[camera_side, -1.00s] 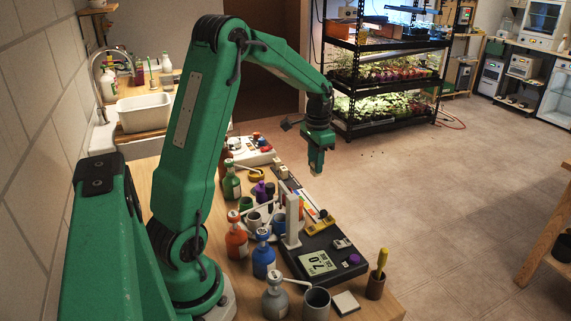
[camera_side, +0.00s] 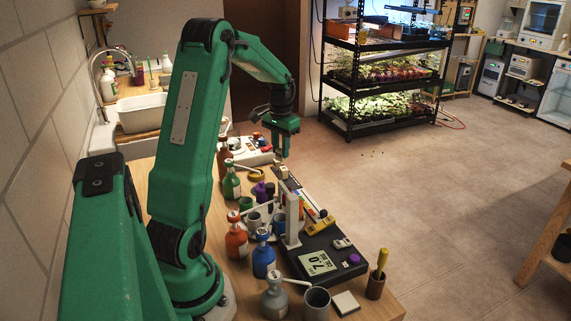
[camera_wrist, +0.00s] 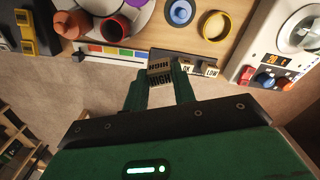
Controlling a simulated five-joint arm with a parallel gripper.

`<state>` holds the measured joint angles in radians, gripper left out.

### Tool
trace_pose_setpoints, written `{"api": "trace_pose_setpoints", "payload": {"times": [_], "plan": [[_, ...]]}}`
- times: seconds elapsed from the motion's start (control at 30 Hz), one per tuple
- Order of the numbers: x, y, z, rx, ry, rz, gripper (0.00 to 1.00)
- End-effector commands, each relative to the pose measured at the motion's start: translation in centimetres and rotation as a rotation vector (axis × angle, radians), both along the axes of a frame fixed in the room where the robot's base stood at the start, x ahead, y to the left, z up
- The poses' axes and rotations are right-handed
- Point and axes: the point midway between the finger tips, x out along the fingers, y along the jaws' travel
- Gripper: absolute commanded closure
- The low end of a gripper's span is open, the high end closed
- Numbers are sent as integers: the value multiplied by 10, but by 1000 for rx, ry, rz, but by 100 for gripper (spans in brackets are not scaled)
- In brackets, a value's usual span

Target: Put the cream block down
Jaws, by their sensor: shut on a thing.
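The cream block (camera_wrist: 160,73), marked HIGH on two faces, is between the fingers of my gripper (camera_wrist: 160,90) in the wrist view. My gripper is shut on it. In the side view my gripper (camera_side: 279,156) points down at the far end of the bench, over a dark holder. The block is small and mostly hidden there. In the wrist view the dark holder (camera_wrist: 175,57) carries two more cream blocks, marked OK (camera_wrist: 187,68) and LOW (camera_wrist: 210,70), beside the held block. I cannot tell whether the held block touches the holder.
A yellow ring (camera_wrist: 214,25) and a blue dish (camera_wrist: 180,12) lie close by. A white device with a dial (camera_wrist: 300,35) stands at the right. A colour strip (camera_wrist: 110,52) is at the left. In the side view, bottles (camera_side: 231,180) line the bench.

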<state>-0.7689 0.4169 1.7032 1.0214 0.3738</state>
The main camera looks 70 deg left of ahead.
Motion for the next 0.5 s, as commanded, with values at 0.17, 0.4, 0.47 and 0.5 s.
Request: {"api": "trace_pose_setpoints", "payload": {"times": [0.17,0.4,0.47,0.5], "plan": [[-3,7,-5,0,1,0,99],[-17,35,-24,-2,1,2,99],[-22,44,-30,-2,1,3,99],[-24,50,-34,-2,1,2,99]]}}
